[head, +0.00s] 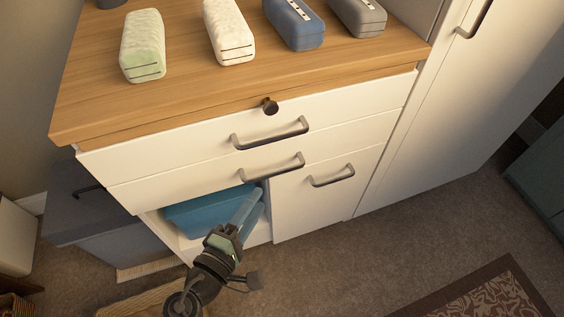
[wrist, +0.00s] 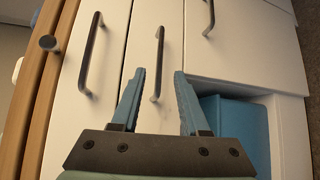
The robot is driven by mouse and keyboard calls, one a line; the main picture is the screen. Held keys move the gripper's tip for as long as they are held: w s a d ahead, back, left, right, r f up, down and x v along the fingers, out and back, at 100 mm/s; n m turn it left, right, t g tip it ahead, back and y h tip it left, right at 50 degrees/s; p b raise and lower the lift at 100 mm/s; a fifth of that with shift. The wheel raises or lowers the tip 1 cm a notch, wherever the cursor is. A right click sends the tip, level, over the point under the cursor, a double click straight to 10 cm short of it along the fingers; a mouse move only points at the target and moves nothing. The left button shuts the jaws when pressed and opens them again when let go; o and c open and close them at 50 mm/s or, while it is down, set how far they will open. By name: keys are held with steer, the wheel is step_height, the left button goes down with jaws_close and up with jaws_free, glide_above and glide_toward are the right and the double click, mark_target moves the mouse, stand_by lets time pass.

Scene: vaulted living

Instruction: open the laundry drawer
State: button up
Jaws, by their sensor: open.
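A white cabinet has two stacked drawers, an upper drawer (head: 350,108) and a lower drawer (head: 345,142), each with a grey bar handle. Both look shut. No label shows which is the laundry drawer. My gripper (head: 253,195) is open and empty in front of the cabinet, below the lower drawer's handle (head: 272,167) in the head view. In the wrist view my gripper (wrist: 160,72) points at the drawer fronts. The lower drawer's handle (wrist: 158,65) appears between the fingertips, and the upper drawer's handle (wrist: 91,55) is to the left. Whether the fingers touch the handle cannot be told.
Below the drawers are an open cubby with a blue bin (head: 185,214) and a door with a handle (head: 331,176). A dark knob (head: 269,105) sits at the wooden top's (head: 185,95) front edge. Several cases stand on top.

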mark_target(278, 171)
steer(key=b+x, duration=0.2)
steer(key=x, duration=0.8)
steer(key=shift+w+d, duration=0.1)
steer(key=shift+w, duration=0.2)
jaws_close()
stand_by(0.9)
